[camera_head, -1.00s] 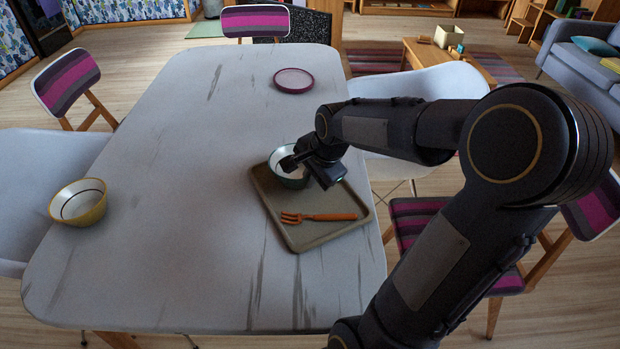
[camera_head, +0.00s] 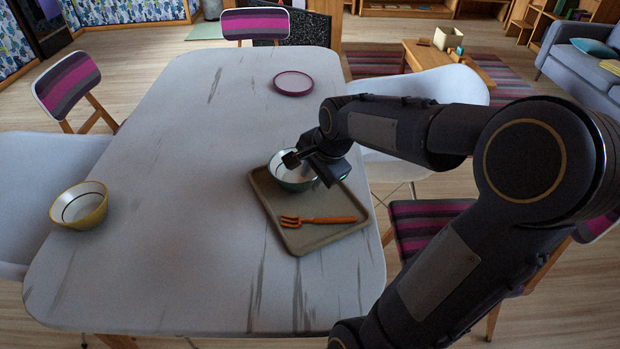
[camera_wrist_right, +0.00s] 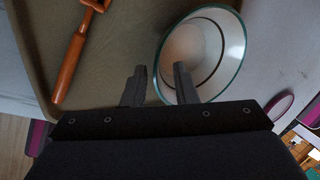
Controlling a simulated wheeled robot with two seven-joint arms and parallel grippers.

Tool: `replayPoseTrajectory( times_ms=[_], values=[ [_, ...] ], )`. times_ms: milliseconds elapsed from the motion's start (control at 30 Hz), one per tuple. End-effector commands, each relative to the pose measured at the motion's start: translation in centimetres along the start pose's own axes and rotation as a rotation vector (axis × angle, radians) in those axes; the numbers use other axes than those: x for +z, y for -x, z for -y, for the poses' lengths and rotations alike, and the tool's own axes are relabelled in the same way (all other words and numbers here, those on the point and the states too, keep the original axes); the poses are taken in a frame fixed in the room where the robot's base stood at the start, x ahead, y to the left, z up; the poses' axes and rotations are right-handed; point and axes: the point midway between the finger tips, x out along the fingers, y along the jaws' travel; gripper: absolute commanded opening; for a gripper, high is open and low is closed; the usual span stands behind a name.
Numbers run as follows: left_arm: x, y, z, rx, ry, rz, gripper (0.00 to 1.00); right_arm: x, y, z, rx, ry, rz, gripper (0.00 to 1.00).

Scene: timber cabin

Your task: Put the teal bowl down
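The teal bowl (camera_head: 296,184), white inside with a teal rim, sits upright at the back of the brown tray (camera_head: 262,205) on the table. It also shows in the right wrist view (camera_wrist_right: 215,50). My right gripper (camera_head: 300,160) is over the bowl's rim. In the wrist view, its two fingers (camera_wrist_right: 158,82) stand apart, one over the bowl's inside and one outside its wall, with gaps beside the rim. It looks open. The forearm and gripper hide part of the bowl's right side. My left gripper is not in view.
A fork with an orange handle (camera_head: 325,220) lies on the tray in front of the bowl. A yellow bowl (camera_head: 79,205) stands at the table's left edge. A magenta plate (camera_head: 293,82) lies at the back. The table's middle (camera_head: 185,150) is clear. Chairs surround the table.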

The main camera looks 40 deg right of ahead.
Motion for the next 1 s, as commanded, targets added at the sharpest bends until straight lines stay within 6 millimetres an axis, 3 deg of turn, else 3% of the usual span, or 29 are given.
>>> replayPoseTrajectory(
  times_ms=[100, 300, 567, 667, 767, 900, 1000],
  values=[
    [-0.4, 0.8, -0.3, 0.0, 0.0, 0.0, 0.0, -0.1, 3.1, 0.2, -0.006, -0.001, -0.003, 0.26],
    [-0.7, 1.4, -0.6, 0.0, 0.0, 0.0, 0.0, 0.0, 7.0, 0.1, -0.004, 0.0, -0.001, 0.26],
    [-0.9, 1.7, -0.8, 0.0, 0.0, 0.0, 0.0, 0.5, 9.4, -0.2, -0.006, 0.033, 0.007, 0.26],
    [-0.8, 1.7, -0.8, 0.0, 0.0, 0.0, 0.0, 2.8, 9.7, -1.5, -0.027, 0.182, 0.039, 0.26],
    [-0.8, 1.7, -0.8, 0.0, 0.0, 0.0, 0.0, 6.4, 9.9, -3.8, -0.075, 0.45, 0.088, 0.26],
    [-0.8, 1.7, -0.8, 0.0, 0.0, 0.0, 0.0, 11.6, 9.6, -8.0, -0.171, 0.865, 0.152, 0.26],
    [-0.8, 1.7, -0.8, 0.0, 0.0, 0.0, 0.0, 14.2, 9.1, -10.6, -0.239, 1.104, 0.18, 0.26]
  ],
)
